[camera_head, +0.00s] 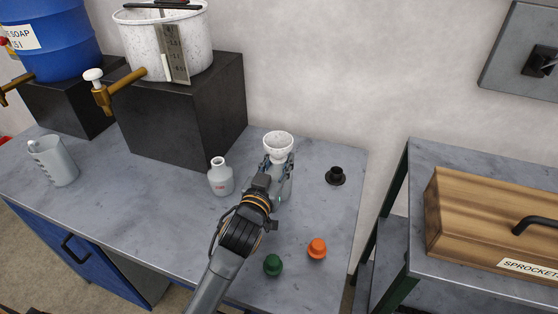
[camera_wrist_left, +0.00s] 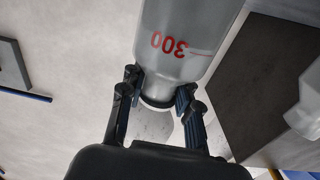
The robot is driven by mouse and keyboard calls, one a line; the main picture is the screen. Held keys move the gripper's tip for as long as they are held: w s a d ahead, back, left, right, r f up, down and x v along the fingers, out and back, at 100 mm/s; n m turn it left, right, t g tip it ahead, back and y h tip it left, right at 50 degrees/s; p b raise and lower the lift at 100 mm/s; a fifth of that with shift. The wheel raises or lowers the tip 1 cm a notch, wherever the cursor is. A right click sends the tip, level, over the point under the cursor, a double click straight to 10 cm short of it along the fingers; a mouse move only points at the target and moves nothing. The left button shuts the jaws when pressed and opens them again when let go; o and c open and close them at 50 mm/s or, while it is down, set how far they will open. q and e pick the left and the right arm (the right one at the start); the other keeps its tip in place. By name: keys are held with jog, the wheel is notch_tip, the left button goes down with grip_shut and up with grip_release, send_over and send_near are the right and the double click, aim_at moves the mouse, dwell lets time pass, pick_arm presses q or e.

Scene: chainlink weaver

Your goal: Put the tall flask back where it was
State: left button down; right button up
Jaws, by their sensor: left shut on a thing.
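The tall flask (camera_wrist_left: 185,45) is grey and see-through, with a red 300 mark that shows upside down in the left wrist view. My left gripper (camera_wrist_left: 158,95) is shut on its neck. In the head view, my left gripper (camera_head: 278,172) hides most of the flask (camera_head: 286,190). A white speckled cup-shaped piece (camera_head: 278,146) shows just above the gripper, and it also shows beyond the fingers in the left wrist view (camera_wrist_left: 153,126). I cannot tell whether the flask touches the worktop. My right gripper is not in view.
A short flask (camera_head: 221,178) stands left of the gripper. Black (camera_head: 335,177), orange (camera_head: 317,248) and green (camera_head: 272,265) stoppers sit on the worktop (camera_head: 160,205). A black block (camera_head: 180,120) bears a white pot (camera_head: 150,45). A jug (camera_head: 52,162) stands far left.

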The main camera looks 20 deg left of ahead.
pick_arm(q)
jog(key=shift+r, duration=0.1)
jog(key=c, duration=1)
grip_release()
jog(key=shift+f, duration=0.2)
jog(key=shift+o, duration=0.2)
jog(key=shift+r, duration=0.25)
jog(key=s+b, duration=0.1)
jog(key=s, duration=1.1)
jog(key=shift+a+b, duration=0.25)
jog(key=shift+b, duration=0.05)
jog(key=shift+f, duration=0.1)
